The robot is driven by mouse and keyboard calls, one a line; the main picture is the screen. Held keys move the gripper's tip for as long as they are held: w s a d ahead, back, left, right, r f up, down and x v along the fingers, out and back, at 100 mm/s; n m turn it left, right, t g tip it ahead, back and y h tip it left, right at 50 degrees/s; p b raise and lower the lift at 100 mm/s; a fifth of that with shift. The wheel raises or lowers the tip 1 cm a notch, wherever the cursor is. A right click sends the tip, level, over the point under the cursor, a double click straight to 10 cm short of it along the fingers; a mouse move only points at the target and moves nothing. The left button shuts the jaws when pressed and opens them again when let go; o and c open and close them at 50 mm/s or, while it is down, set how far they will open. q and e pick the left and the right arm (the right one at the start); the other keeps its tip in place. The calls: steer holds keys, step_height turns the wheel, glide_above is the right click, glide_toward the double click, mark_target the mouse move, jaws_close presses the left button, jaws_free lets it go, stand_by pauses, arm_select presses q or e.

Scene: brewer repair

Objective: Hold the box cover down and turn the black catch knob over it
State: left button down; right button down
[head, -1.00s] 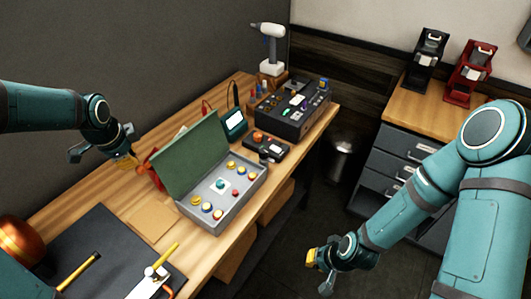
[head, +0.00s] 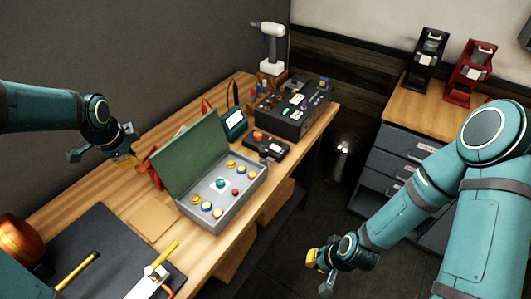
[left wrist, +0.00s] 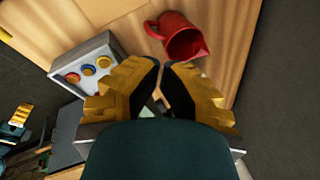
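A grey box (head: 238,196) with several coloured buttons stands on the wooden bench. Its green cover (head: 192,157) is raised and leans back from the box, towards the left. The box also shows in the left wrist view (left wrist: 108,45). I cannot make out the black catch knob in either view. My left gripper (head: 127,160) hangs over the bench, to the left of the cover and apart from it. In the left wrist view its yellow fingers (left wrist: 162,63) nearly meet, with nothing between them. My right gripper (head: 311,258) is low in front of the bench, clear of the box; its opening is unclear.
A red mug (left wrist: 182,38) is near the left gripper, behind the cover. A dark mat (head: 105,240) lies at the front left.

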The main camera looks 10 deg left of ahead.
arm_select(q)
steer(key=shift+s+d+f+b, duration=1.3)
steer(key=shift+s+d+b, duration=1.05)
steer(key=shift+d, duration=1.3)
step_height(320, 180, up, 7)
steer(key=w+p, duration=0.1)
steer(key=p, duration=0.5)
steer(key=shift+a+r, duration=0.15)
steer(key=shift+a, duration=0.15)
steer(key=shift+w, duration=0.15)
